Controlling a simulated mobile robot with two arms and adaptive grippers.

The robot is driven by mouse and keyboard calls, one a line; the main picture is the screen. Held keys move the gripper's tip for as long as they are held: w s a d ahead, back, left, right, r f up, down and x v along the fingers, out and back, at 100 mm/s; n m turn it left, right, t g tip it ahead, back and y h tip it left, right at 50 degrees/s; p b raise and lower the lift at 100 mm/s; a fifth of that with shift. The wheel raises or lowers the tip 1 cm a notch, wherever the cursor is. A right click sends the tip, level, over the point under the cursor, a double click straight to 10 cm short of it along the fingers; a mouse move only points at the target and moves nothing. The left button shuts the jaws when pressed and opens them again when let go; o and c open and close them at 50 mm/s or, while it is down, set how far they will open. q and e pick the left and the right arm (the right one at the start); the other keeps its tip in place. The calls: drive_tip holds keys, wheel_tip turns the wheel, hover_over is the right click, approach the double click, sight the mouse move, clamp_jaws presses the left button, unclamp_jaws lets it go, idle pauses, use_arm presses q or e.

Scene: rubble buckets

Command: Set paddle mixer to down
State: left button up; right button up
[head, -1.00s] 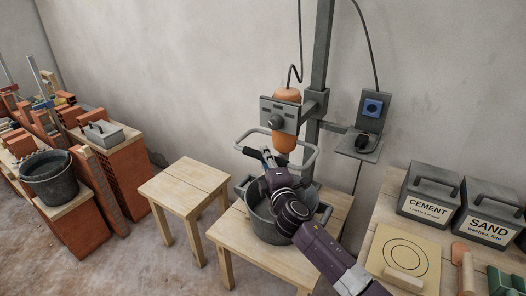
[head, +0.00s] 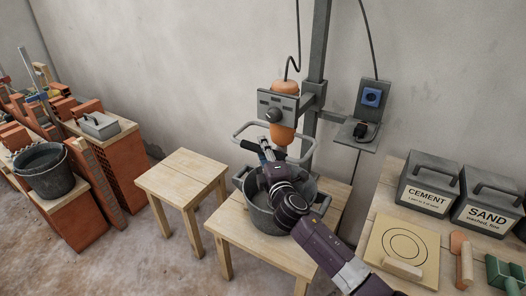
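The paddle mixer (head: 284,134) has an orange body behind a grey panel with a dark round knob, and a grey loop handle (head: 306,146). It hangs upright on a grey post above a dark grey bucket (head: 265,217). The bucket stands on a small wooden table (head: 256,262). My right gripper (head: 260,149) is at the front lower part of the handle, over the bucket. Its fingers overlap the handle bar, and I cannot tell whether they close on it. The paddle end is hidden behind my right arm and the bucket. My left gripper is out of view.
A bare wooden stool (head: 182,180) stands left of the mixer table. Boxes marked cement (head: 428,186) and sand (head: 486,211) stand on the right table. Another bucket (head: 44,172) is among bricks at left. A socket bracket (head: 371,98) is on the wall.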

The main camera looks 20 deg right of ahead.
drive_tip(key=s+a, duration=0.1)
drive_tip(key=s, duration=1.1)
drive_tip(key=shift+a, duration=0.25)
drive_tip(key=shift+w+d, duration=0.1)
